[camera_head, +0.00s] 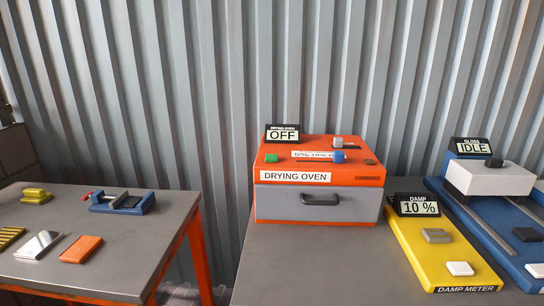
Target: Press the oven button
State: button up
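The drying oven (318,180) is an orange box with a grey front drawer (280,204) and a dark handle (321,199). The drawer looks shut. A small green button (271,158) sits at the left of its orange top. A blue knob (339,157) sits at the right end of a white-labelled strip on the top. A grey block-like part (337,141) stands behind it. The sign on top (283,136) reads OFF. My gripper is not in view.
Right of the oven are a yellow damp meter (446,248) reading 10 % and a blue gloss device reading IDLE (472,147). The grey table (320,265) is clear before the oven. A gap separates it from the left table (100,265), which holds a blue vise (124,203) and blocks.

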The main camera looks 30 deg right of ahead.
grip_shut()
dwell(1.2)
